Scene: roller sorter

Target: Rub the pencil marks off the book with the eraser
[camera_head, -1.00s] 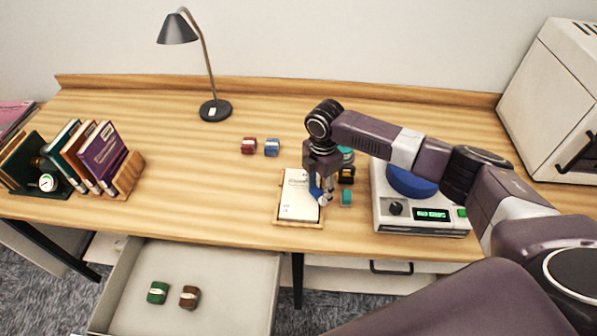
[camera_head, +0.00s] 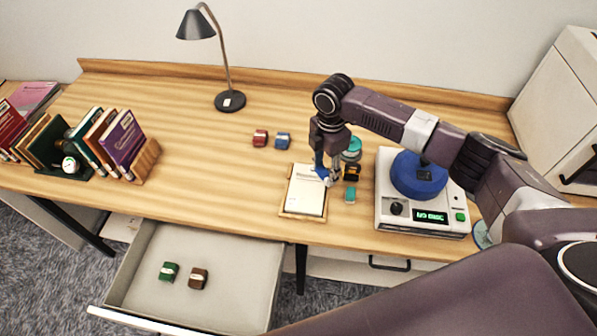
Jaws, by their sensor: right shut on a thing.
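The book (camera_head: 306,195), with a pale cover and a few lines of print near its top, lies flat on a wooden tray (camera_head: 302,217) at mid-table. My right gripper (camera_head: 328,179) is shut on a small blue piece (camera_head: 319,169), which looks like the eraser. It is at the book's far right corner, low over it; whether the blue piece touches the cover I cannot tell. The gripper hides part of that corner. Pencil marks are too small to make out. My left gripper is not in view.
A white machine (camera_head: 383,222) with a blue dome and a "NO DISC" display stands right of the book. Small teal and yellow-black items sit between them. An open drawer (camera_head: 232,268) holds green and brown blocks. Books and a lamp (camera_head: 230,101) stand left and behind.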

